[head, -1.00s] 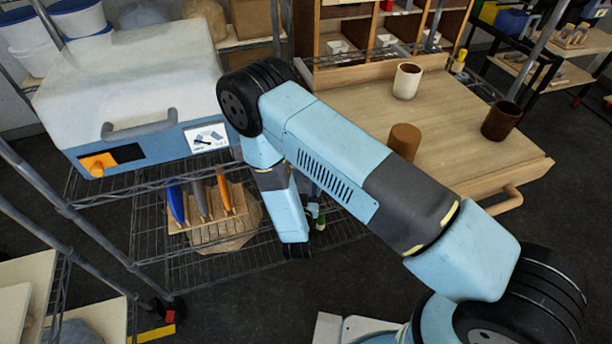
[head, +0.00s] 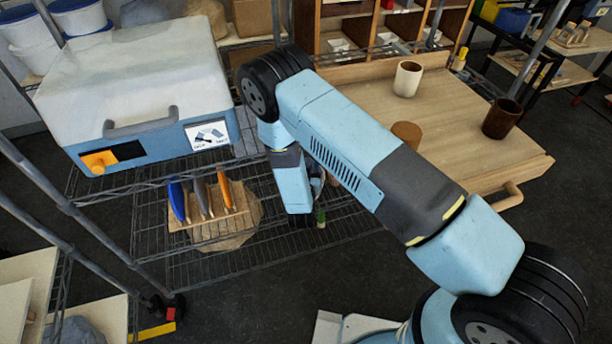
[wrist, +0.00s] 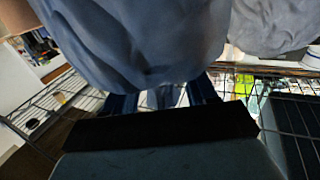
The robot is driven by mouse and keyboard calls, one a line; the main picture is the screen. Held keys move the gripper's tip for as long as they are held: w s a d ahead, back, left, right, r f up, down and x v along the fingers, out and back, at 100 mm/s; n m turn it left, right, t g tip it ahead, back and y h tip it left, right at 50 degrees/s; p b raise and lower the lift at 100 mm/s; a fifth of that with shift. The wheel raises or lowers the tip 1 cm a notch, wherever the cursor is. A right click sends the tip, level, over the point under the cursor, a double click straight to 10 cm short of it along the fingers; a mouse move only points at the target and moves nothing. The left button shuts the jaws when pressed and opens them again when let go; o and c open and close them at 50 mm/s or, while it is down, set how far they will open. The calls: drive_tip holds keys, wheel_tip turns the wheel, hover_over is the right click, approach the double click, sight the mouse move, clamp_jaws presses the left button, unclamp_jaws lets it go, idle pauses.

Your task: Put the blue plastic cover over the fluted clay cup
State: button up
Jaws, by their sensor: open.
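A large blue-grey crumpled sheet-like thing (wrist: 140,40) fills the upper wrist view, close to the camera. It may be the blue plastic cover, but I cannot tell for sure. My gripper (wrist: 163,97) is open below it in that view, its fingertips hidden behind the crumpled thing. In the head view my forearm hides the gripper. Three cups are on the wooden bench: a cream cup (head: 407,80), a dark brown cup (head: 501,119) and a tan-brown cup (head: 406,132), partly hidden by my arm. I cannot make out which cup is fluted.
A blue and white machine (head: 140,90) stands on a wire shelf at the left. Below it a wooden rack (head: 205,218) holds blue, grey and orange handled tools. The wooden bench (head: 460,150) at the right has bare room. Wooden pigeonholes (head: 350,35) stand behind.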

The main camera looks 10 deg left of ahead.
drive_tip(key=shift+c, duration=0.4)
clamp_jaws()
